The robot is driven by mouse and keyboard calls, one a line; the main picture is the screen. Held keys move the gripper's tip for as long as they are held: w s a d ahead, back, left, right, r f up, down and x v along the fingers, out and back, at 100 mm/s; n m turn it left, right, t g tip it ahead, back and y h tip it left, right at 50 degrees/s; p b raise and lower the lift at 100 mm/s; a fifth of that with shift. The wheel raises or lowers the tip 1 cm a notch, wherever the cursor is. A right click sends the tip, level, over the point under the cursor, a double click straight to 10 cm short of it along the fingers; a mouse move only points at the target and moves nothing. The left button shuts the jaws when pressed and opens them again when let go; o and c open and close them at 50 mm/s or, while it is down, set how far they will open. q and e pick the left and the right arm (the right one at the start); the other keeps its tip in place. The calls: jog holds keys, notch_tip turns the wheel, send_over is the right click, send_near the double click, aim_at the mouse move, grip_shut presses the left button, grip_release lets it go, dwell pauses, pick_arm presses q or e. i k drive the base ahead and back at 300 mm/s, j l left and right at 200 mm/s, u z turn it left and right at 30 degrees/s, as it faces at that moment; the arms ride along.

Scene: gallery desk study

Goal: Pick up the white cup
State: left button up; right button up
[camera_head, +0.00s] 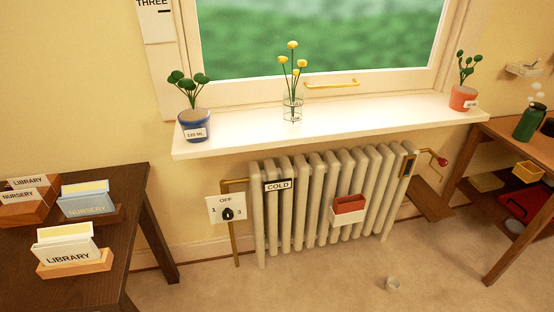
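Neither of my grippers shows in the view.
A radiator (330,205) stands under the windowsill (350,120), which holds two potted plants and a glass vase of yellow flowers. A dark desk (120,215) with card boxes is at left. A wooden table (510,140) is at right.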

aim_at(393, 283)
jog(key=z, duration=1.2)
jog(key=i+l, duration=0.25)
jog(key=i, duration=0.1)
